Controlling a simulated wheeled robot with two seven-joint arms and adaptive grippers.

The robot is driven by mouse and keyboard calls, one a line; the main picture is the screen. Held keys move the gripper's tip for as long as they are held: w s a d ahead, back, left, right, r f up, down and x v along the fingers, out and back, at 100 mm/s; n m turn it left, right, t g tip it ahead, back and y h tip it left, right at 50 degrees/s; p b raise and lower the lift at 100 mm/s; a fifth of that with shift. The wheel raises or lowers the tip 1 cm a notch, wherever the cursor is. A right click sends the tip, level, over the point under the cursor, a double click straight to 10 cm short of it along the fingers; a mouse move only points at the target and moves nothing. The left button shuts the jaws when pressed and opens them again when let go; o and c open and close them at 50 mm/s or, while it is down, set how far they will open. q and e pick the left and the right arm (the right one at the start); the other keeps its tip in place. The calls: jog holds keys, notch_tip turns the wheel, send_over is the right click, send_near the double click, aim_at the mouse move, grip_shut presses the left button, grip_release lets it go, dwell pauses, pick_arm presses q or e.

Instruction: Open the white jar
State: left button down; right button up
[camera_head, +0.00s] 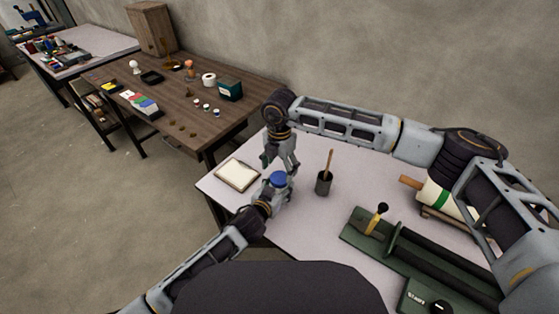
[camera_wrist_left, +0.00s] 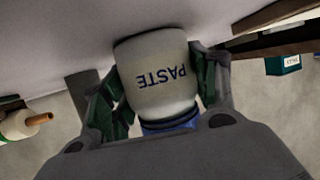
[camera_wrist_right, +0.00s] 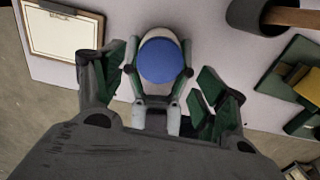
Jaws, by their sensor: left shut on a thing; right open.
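The white jar, marked PASTE, shows upside down in the left wrist view (camera_wrist_left: 155,75). Its blue lid is on it and shows in the head view (camera_head: 278,179) and in the right wrist view (camera_wrist_right: 160,61). My left gripper (camera_wrist_left: 158,85) is shut on the jar's body, one finger on each side. My right gripper (camera_wrist_right: 160,80) is open, pointing down above the lid, with its fingers apart on either side and not visibly touching it. In the head view the right gripper (camera_head: 280,165) hangs just over the jar. The jar's body is mostly hidden there.
A clipboard (camera_head: 237,175) lies left of the jar. A dark cup with a wooden handle (camera_head: 323,184) stands close on the right. A green tool (camera_head: 420,262) and a roller (camera_head: 441,197) lie farther right on the pale table. A brown table (camera_head: 180,88) stands behind.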

aim_at(280, 177)
jog(key=shift+f, duration=1.75)
jog(key=c, duration=1.1)
jog(key=shift+o, duration=0.2)
